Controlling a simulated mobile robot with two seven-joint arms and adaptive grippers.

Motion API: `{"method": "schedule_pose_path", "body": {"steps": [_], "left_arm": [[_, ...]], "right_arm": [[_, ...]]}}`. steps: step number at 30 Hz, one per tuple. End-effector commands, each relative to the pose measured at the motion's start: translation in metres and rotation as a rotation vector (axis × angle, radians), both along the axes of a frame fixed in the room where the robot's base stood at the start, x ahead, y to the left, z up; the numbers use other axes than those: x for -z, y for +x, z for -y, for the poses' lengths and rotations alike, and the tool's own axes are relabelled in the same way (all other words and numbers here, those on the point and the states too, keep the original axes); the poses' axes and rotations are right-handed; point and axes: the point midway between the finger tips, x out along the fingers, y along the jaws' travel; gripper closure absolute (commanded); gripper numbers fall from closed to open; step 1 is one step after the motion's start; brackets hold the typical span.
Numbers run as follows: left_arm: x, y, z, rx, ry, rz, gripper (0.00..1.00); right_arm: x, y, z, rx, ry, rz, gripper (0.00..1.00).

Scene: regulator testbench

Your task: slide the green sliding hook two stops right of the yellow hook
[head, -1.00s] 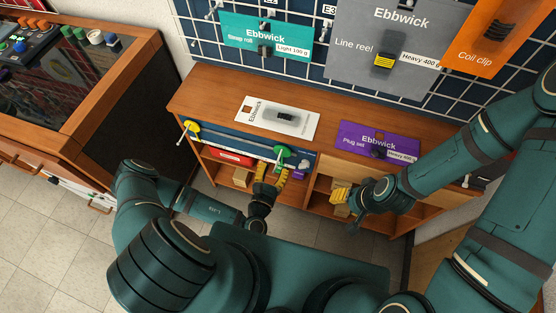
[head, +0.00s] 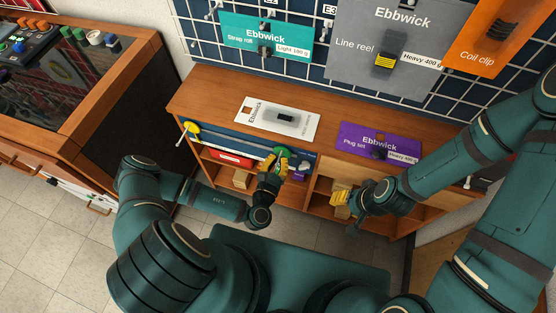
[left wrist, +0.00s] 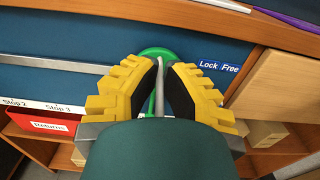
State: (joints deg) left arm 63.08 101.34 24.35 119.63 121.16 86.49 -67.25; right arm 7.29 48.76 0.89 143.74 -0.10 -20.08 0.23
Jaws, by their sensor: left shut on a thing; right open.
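The green sliding hook (head: 281,149) is on the rail along the blue panel under the bench top. The yellow hook (head: 192,127) is at the left end of that panel. My left gripper (head: 274,163) is shut on the green hook and hides its lower part. In the left wrist view, the green hook's rounded top (left wrist: 153,52) shows between and above the yellow-padded fingers (left wrist: 165,68). A strip below the rail (left wrist: 50,108) reads Stop 2 and Stop 3, left of the fingers. My right gripper (head: 348,204) is open, apart from the rail, near the right shelves.
The bench top (head: 220,95) holds a white Ebbwick card (head: 262,118) and a purple one (head: 365,138). A red Returns box (head: 232,158) sits in the shelf below the panel. Blue panel marked Lock Free (left wrist: 219,67) lies right of the green hook.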

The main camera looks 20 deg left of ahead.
Motion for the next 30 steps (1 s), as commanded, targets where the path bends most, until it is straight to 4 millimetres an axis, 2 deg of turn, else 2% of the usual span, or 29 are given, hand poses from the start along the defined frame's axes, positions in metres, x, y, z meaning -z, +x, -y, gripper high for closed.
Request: {"method": "schedule_pose_path", "body": {"steps": [4, 8, 15, 21, 25, 30], "left_arm": [[-0.002, 0.000, -0.004, -0.001, 0.001, 0.002, 1.00], [-0.004, 0.001, -0.021, -0.003, 0.004, 0.003, 1.00], [-0.005, 0.003, -0.079, -0.003, 0.007, 0.003, 1.00], [-0.004, 0.005, -0.127, -0.002, 0.005, 0.005, 1.00], [-0.003, 0.006, -0.150, -0.002, 0.004, 0.005, 1.00], [-0.002, 0.006, -0.166, 0.001, 0.002, 0.006, 1.00]], "right_arm": [[-0.003, 0.000, 0.000, 0.000, 0.000, -0.001, 0.53], [-0.011, -0.002, 0.000, 0.000, 0.001, -0.004, 0.53], [-0.033, 0.001, 0.000, 0.005, -0.001, 0.002, 0.53], [-0.040, 0.004, 0.001, 0.011, -0.003, 0.009, 0.53], [-0.042, 0.005, 0.001, 0.013, -0.003, 0.011, 0.53], [-0.043, 0.006, 0.001, 0.014, -0.003, 0.013, 0.53]]}}
